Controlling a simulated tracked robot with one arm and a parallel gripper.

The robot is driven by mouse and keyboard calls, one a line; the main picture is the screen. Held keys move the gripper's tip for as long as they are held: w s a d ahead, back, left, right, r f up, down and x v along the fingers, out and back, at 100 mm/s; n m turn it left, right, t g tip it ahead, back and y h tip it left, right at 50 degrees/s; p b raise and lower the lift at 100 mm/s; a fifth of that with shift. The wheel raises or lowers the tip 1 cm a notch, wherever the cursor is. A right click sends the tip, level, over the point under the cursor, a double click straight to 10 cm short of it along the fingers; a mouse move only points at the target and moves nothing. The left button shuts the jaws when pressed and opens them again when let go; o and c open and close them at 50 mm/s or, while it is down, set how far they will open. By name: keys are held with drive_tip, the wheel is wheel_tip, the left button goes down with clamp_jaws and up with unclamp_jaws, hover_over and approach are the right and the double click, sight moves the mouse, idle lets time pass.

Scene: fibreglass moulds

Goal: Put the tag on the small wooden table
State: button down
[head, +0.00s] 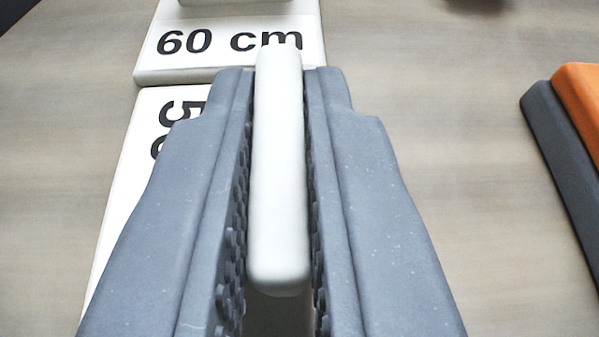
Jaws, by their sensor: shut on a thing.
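My gripper (280,85) is in the middle of the head view, its two grey jaws shut on a white tag (279,180). The tag is seen edge-on, upright between the textured jaw pads, so its printed face does not show. Below it is a pale wood-grain surface (430,110). I cannot tell whether this is the small wooden table. I also cannot tell how far the held tag is above it.
A white plate marked "60 cm" (225,62) lies ahead, and another white plate with partly hidden print (135,160) lies at its near left. An orange (580,95) and dark grey object (565,165) is at the right edge. Wood between is bare.

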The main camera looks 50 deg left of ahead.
drive_tip(key=shift+f, duration=0.35)
drive_tip(key=shift+f, duration=0.15)
drive_tip(key=c, duration=1.5)
unclamp_jaws()
